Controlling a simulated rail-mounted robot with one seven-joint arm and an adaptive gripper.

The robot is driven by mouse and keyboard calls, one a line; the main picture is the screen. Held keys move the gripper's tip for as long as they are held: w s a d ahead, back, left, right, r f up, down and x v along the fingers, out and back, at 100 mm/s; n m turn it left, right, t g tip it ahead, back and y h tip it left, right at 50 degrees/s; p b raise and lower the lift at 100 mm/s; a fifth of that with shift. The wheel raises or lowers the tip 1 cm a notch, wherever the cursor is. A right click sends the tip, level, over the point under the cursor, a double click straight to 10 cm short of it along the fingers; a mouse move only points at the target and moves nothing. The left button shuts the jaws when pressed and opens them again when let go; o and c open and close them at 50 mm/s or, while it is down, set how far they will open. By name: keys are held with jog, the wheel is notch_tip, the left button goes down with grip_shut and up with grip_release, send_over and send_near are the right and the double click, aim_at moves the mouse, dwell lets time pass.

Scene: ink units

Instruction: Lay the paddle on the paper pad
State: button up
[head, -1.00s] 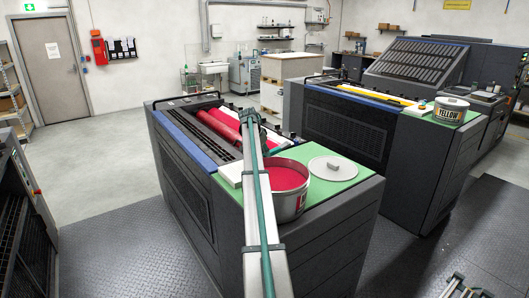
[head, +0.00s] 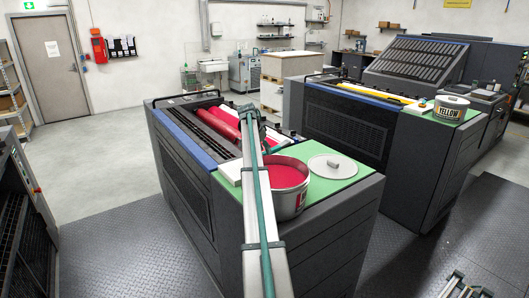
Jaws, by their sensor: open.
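A white block (head: 231,171), which looks like the paper pad, lies on the green top of the nearer ink unit, left of my arm and partly covered by it. An open can of red ink (head: 288,178) stands on the same top, right of the arm. I cannot make out the paddle; my arm hides part of this area. My gripper (head: 276,149) shows only as a small dark shape past the arm's far end, just behind the can. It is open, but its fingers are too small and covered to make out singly.
A round white lid (head: 332,166) lies right of the red can. Red rollers (head: 218,124) run behind the green top. Metal floor (head: 130,240) is clear at the left.

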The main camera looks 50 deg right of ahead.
jog(key=b+v, duration=0.2)
jog(key=v, duration=0.9)
jog(key=shift+f, duration=0.1)
jog(key=shift+a, duration=0.1)
